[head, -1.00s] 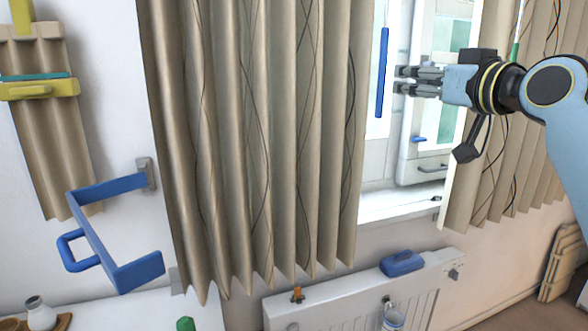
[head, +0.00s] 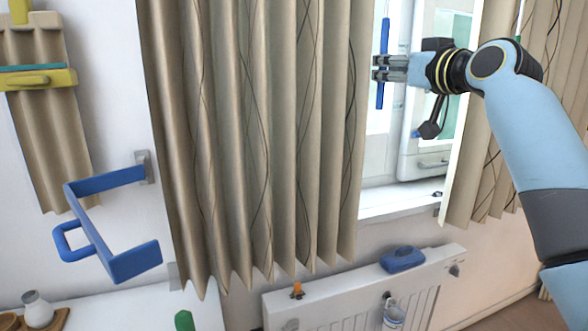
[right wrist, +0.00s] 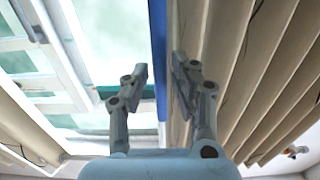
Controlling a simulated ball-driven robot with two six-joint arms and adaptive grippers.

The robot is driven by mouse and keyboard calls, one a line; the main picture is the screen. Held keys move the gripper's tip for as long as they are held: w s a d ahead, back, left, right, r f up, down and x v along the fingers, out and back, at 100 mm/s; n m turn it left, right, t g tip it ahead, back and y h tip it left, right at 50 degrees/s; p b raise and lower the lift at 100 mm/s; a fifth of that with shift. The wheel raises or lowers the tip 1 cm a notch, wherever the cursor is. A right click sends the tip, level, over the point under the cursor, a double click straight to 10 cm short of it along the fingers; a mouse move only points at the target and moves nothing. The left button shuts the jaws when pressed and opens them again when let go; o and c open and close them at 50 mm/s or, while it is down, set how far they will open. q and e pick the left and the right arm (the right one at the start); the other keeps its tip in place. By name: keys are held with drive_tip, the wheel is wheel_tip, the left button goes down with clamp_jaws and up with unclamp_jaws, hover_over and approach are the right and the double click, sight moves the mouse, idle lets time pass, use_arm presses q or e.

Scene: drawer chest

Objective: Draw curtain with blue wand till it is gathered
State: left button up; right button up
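The blue wand (head: 385,36) hangs upright in front of the window, just right of the large beige curtain (head: 250,130), which hangs in wide folds. My right gripper (head: 377,68) is at the wand's middle, with its fingers pointing left. In the right wrist view the blue wand (right wrist: 160,45) stands between the two parted fingertips of my right gripper (right wrist: 160,70), with gaps on both sides. The gripper is open and does not appear to grip it. My left gripper is not in view.
A second beige curtain (head: 492,170) hangs at the right, partly behind my right arm. A blue wall bracket with a handle (head: 105,180) juts out at the left. Below the window is a white radiator (head: 345,292) with a blue object (head: 402,259) on top.

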clamp_jaws()
drive_tip(key=shift+a, duration=0.2)
drive_tip(key=shift+s+a+f+p, duration=0.1)
drive_tip(key=shift+s+a+p, duration=0.15)
drive_tip(key=shift+a, duration=0.3)
drive_tip(key=shift+s+a+r+p, duration=0.1)
drive_tip(key=shift+s+a+p, duration=0.1)
drive_tip(key=shift+a, duration=0.4)
drive_tip(key=shift+s+a+f+p, duration=0.1)
drive_tip(key=shift+s+a+p, duration=0.15)
drive_tip(key=shift+a, duration=0.3)
drive_tip(key=shift+s+a+p, duration=0.2)
drive_tip(key=shift+a, duration=0.45)
drive_tip(key=shift+s+a+p, duration=0.15)
drive_tip(key=shift+s+a, duration=0.1)
drive_tip(key=shift+a, duration=0.35)
drive_tip(key=shift+s+a+p, duration=0.2)
drive_tip(key=shift+a, duration=0.55)
